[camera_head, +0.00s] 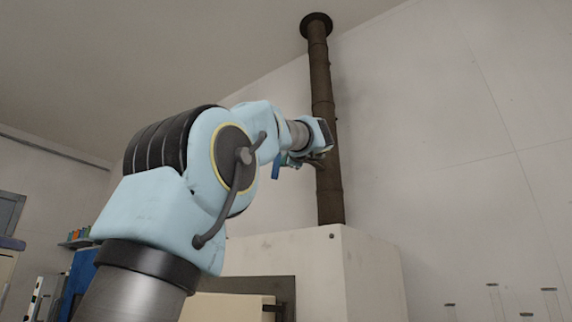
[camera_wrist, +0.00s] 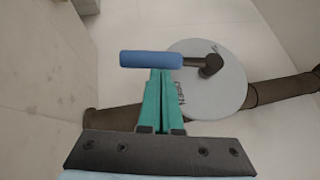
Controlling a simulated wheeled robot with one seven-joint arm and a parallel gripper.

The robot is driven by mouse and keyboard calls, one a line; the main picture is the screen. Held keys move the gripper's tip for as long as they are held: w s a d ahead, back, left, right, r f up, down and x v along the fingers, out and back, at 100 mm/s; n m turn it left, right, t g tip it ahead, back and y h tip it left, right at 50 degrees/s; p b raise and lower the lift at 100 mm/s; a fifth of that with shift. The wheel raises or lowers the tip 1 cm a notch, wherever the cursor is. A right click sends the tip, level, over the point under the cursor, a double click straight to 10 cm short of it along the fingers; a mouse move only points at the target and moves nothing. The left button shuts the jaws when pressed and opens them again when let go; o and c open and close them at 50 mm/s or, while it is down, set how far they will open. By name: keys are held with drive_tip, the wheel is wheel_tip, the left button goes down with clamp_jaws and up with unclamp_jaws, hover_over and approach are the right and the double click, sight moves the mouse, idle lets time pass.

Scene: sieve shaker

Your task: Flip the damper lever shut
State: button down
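The damper lever has a blue grip (camera_wrist: 150,59) that lies level in the wrist view, joined by a dark arm to a pivot (camera_wrist: 211,65) on a round grey plate (camera_wrist: 222,92). The plate sits on the brown flue pipe (camera_wrist: 275,89). My gripper (camera_wrist: 160,72) has its green fingers close together, tips at the lower edge of the blue grip. I cannot tell whether they touch it. In the head view the blue grip (camera_head: 276,167) shows beside my wrist, left of the pipe (camera_head: 322,110). My arm hides the plate there.
A pale cabinet (camera_head: 368,270) stands below the pipe, with a dark-framed front opening (camera_head: 286,290). The pipe runs up to a collar (camera_head: 317,22) at the ceiling. Bare wall (camera_head: 460,130) lies to the right. Shelved items (camera_head: 77,238) are at far left.

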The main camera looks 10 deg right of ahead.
sight(275, 167)
drive_tip(key=shift+f, duration=0.15)
drive_tip(key=m+t+b, duration=0.1)
drive_tip(key=b, duration=0.1)
drive_tip(key=w+a+f+b, duration=0.1)
drive_tip(key=b, duration=0.1)
drive_tip(key=m+t+b, duration=0.1)
drive_tip(key=b, duration=0.2)
drive_tip(key=shift+w+a+f+m+t+h, duration=0.15)
drive_tip(key=shift+w+a+m+t+h, duration=0.15)
drive_tip(key=shift+w+a, duration=0.05)
drive_tip(key=shift+w+a+r+m+t+h+b, duration=0.2)
drive_tip(key=shift+w+a+m+t+h+b, duration=0.3)
drive_tip(key=shift+m+b, duration=0.4)
drive_tip(key=w+a+r+m+t+h+p, duration=0.1)
drive_tip(key=w+a+r+m+h, duration=0.1)
drive_tip(key=w+a+r, duration=0.2)
drive_tip(key=shift+w+r+m+t+p, duration=0.25)
drive_tip(key=shift+r+m+t+p, duration=0.05)
drive_tip(key=shift+r, duration=0.25)
